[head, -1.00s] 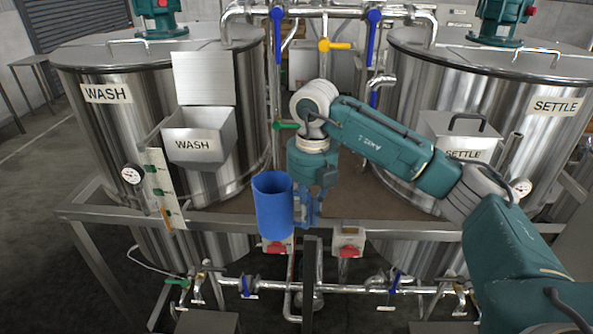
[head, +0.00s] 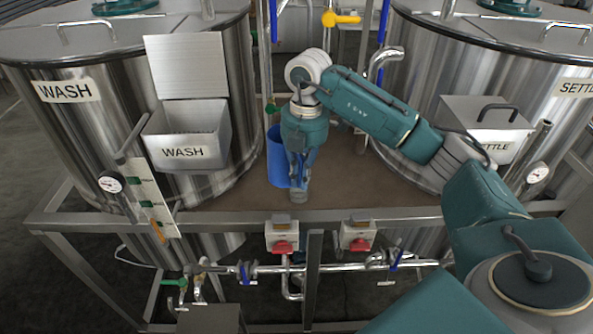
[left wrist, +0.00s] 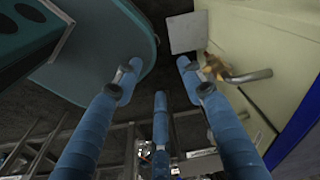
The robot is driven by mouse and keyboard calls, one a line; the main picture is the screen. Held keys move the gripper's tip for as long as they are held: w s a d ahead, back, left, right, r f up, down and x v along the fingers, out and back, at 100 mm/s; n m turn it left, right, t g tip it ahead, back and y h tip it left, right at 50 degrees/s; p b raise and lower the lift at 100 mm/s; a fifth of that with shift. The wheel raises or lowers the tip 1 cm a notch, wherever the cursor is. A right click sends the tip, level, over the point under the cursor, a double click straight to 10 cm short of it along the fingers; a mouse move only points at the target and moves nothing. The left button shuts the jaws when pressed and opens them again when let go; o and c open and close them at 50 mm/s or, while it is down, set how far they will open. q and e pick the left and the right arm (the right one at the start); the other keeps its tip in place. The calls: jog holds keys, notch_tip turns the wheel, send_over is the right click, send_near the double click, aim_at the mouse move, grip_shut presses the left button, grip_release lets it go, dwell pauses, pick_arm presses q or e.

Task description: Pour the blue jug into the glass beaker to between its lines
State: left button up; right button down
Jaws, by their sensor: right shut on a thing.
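The blue jug (head: 277,158) stands roughly upright between the two tanks in the head view. My right gripper (head: 298,172) is shut on it at its right side and hides part of it. I cannot see into the jug. A small grey piece just below this gripper is too small to tell. I cannot make out the glass beaker or its lines in either view. My left gripper (left wrist: 160,78) shows only in the left wrist view, its blue fingers spread with nothing between them.
The WASH tank (head: 85,130) with an open-lidded box (head: 180,158) stands left. The SETTLE tank (head: 450,75) with a shut box (head: 490,115) stands right. A brown deck (head: 350,190) lies between them, behind a metal rail (head: 400,214). Red switches (head: 283,246) hang below.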

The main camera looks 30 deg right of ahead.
jog(key=shift+s+a+f+y, duration=0.2)
jog(key=shift+s+a+y, duration=0.25)
jog(key=shift+y, duration=0.35)
pick_arm(q)
jog(key=s, duration=0.3)
jog(key=shift+s+a+f+g, duration=0.1)
jog(key=shift+s+f+g, duration=0.1)
jog(key=shift+s+g, duration=0.1)
pick_arm(e)
jog(key=a+y, duration=0.2)
jog(key=shift+w+f+y, duration=0.1)
jog(key=shift+f+y, duration=0.1)
jog(key=shift+y, duration=0.2)
pick_arm(q)
jog(key=shift+w, duration=0.1)
jog(key=shift+w, duration=0.55)
pick_arm(e)
jog(key=shift+a+y, duration=0.1)
jog(key=shift+y, duration=0.3)
